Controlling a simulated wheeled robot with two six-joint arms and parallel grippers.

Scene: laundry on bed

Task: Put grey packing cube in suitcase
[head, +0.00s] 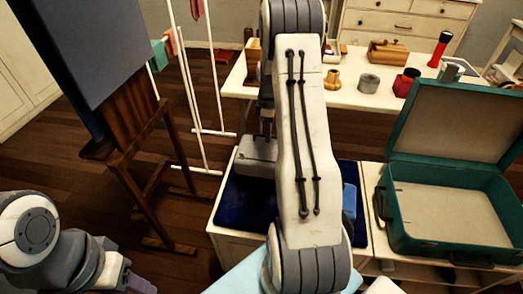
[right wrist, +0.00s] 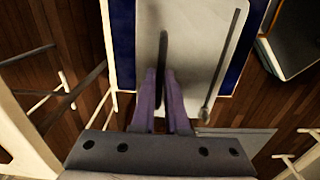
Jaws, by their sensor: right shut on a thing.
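The grey packing cube (head: 257,156) is partly hidden behind my right arm in the head view, over a dark blue surface. In the right wrist view the cube (right wrist: 205,40) shows as a pale grey panel with a dark strap. My right gripper (right wrist: 163,80) has its purple fingers close together on the dark strap of the cube. The teal suitcase (head: 392,222) stands open at the right, lid up, and the visible part of its inside is empty. My left gripper (head: 138,284) is at the lower left, mostly cut off; its opening cannot be judged.
The dark blue surface (head: 240,205) tops a white stand beside the suitcase's table. A white table (head: 340,95) behind holds jars, a wooden box and a red-black bottle. A wooden easel (head: 130,140) and a white drying rack (head: 190,90) stand at the left.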

